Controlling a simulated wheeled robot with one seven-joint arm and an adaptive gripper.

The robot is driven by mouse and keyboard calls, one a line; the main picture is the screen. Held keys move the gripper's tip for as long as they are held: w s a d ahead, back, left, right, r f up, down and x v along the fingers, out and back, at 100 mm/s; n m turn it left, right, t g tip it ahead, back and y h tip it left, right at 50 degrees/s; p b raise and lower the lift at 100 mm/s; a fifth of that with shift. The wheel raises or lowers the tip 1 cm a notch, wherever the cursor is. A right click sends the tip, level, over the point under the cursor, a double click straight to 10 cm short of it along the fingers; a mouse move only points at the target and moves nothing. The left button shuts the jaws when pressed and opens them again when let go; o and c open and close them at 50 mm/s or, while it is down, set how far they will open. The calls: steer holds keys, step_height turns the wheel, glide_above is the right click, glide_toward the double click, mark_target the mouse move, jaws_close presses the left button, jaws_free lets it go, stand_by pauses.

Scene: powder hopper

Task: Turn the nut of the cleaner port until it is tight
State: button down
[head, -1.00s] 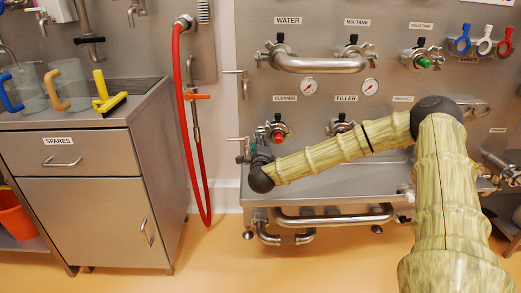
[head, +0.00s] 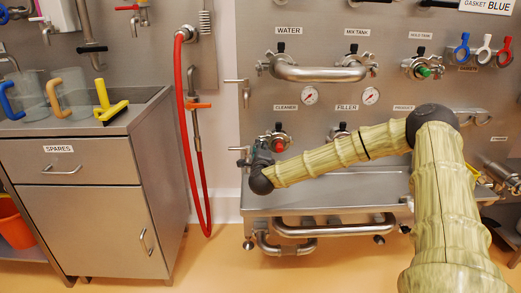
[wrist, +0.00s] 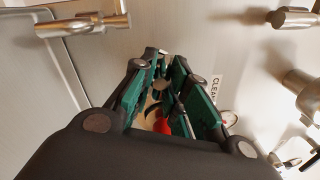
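The cleaner port (head: 279,141) is on the steel panel below the CLEANER label, with a red centre. Its clamp nut is small and partly hidden by my gripper in the head view. My gripper (head: 262,152) is at the left side of this port. In the wrist view, my gripper (wrist: 160,85) shows two green-padded fingers with a gap between them. The red part of the port (wrist: 161,124) shows in that gap, partly covered by the fingers. I cannot tell whether the fingers press on the nut.
The filler port (head: 338,132) is to the right, partly behind my arm. A steel valve (head: 238,149) juts out just left of my gripper. A red hose (head: 186,120) hangs further left, beside the spares cabinet (head: 75,205). A steel tray (head: 330,192) lies below the ports.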

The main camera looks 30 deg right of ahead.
steer(key=shift+f+m+b, duration=0.3)
steer(key=shift+m+b, duration=0.1)
steer(key=shift+b, duration=0.5)
steer(key=m+b, duration=0.4)
steer(key=b, duration=0.2)
steer(key=shift+r+m+b, duration=0.15)
steer(key=shift+m+b, duration=0.5)
steer(key=shift+m, duration=0.15)
